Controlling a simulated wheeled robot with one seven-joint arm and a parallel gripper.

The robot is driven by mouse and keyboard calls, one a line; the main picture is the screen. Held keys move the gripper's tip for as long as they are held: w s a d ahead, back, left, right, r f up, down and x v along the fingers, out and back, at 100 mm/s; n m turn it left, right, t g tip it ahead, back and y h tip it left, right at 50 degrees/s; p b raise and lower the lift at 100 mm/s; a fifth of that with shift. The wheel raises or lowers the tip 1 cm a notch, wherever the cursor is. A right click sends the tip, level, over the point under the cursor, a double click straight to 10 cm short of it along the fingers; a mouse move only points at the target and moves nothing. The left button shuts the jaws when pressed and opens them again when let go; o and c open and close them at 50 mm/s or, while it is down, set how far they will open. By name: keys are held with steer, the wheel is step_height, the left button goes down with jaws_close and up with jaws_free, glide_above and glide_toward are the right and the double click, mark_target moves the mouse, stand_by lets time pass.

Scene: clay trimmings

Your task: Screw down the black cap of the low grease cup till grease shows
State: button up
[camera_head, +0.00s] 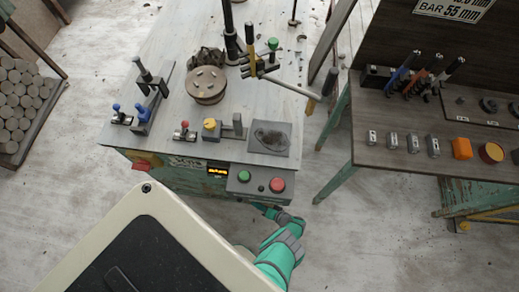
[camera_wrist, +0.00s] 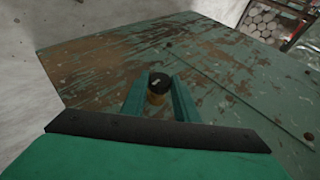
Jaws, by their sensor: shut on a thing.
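The black cap (camera_wrist: 158,78) of the low grease cup shows in the wrist view, in front of a worn green metal panel. A brass-coloured part (camera_wrist: 155,97) of the cup shows just below the cap in the picture. My gripper (camera_wrist: 158,86) has its two green fingers on either side of the cap and is shut on it. No grease can be made out at this size. In the head view the cup and my gripper's fingers are hidden; only part of my green arm shows below the machine's front edge.
The green machine panel (camera_wrist: 220,70) is close around my fingers. In the head view a control box (camera_head: 255,182) with green and red buttons juts from the machine's front. A side bench (camera_head: 445,165) with tools stands at right. Floor between them is clear.

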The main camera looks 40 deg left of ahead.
steer(key=shift+w, duration=0.15)
steer(key=o, duration=1.1)
steer(key=shift+c, duration=0.2)
steer(key=shift+d+r, duration=0.1)
steer(key=v, duration=1)
steer(key=shift+d+r, duration=0.2)
steer(key=shift+d, duration=0.05)
